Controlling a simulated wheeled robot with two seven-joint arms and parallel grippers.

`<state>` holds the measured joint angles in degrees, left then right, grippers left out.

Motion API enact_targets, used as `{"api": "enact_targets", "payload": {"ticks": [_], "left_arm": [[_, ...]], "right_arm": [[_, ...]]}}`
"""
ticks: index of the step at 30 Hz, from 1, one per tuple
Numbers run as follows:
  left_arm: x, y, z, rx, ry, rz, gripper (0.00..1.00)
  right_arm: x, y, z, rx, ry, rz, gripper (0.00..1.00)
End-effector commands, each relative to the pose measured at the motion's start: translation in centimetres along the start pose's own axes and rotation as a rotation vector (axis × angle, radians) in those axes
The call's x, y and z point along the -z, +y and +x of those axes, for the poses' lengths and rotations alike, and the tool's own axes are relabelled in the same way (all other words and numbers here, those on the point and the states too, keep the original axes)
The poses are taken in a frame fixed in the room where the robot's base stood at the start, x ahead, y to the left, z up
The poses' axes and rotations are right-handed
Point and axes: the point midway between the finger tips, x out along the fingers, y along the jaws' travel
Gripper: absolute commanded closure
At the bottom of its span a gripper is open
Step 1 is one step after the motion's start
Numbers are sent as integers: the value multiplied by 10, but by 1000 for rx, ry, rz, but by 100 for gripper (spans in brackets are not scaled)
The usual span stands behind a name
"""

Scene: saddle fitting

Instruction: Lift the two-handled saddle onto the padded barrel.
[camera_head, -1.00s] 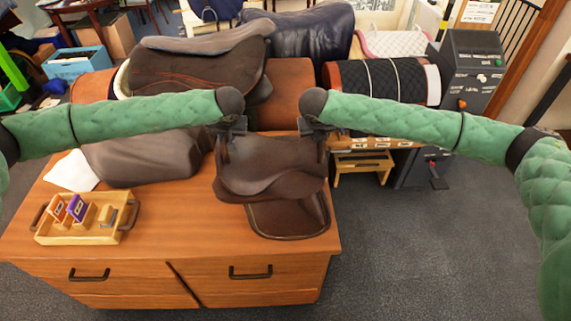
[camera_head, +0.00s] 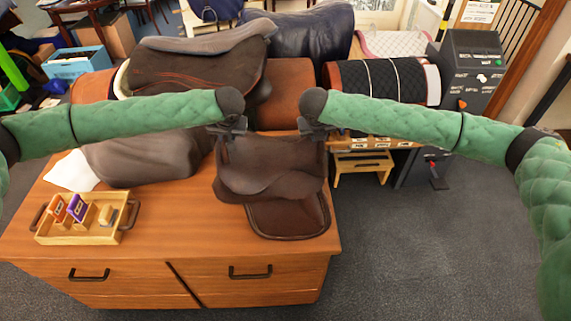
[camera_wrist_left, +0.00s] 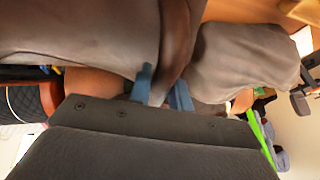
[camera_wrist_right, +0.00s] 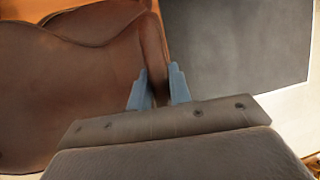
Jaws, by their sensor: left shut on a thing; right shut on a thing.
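The brown leather saddle (camera_head: 268,165) is at the right part of the wooden desk in the head view, its lower flap (camera_head: 290,216) near the desk's right edge. My left gripper (camera_head: 230,128) is shut on its left upper side and my right gripper (camera_head: 313,128) on its right upper side. In the left wrist view the fingers (camera_wrist_left: 160,90) close around a dark strap-like handle (camera_wrist_left: 178,45). In the right wrist view the fingers (camera_wrist_right: 158,88) close on a brown handle (camera_wrist_right: 153,50). A rounded grey-brown padded form (camera_head: 145,160) lies left of the saddle; I cannot tell if it is the padded barrel.
A wooden tray (camera_head: 85,222) with small cards and blocks stands on the desk (camera_head: 190,225) at left. Behind are a brown barrel (camera_head: 290,88) with a dark saddle (camera_head: 195,68) on it and a black quilted roll (camera_head: 380,80). A small step stool (camera_head: 362,166) stands right; floor there is open.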

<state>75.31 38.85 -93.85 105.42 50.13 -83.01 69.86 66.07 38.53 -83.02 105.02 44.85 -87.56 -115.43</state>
Motion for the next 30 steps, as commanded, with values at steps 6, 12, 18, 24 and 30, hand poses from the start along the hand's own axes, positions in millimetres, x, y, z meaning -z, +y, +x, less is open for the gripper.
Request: {"api": "enact_targets", "payload": {"ticks": [6, 12, 18, 24, 30], "left_arm": [[0, -2, -2, 2, -3, 0, 100], [4, -4, -11, 2, -2, 0, 100], [10, -7, -24, 2, -1, -1, 100], [16, -10, -38, 3, -1, -1, 100], [19, -11, -44, 3, -1, -2, 100]], "right_arm": [[0, -2, -2, 3, 3, 1, 100], [-5, -4, -11, 3, 2, 1, 100], [-11, -7, -25, 3, 1, 2, 100], [-16, -10, -38, 3, 0, 2, 100], [-19, -12, -45, 3, 0, 2, 100]]}}
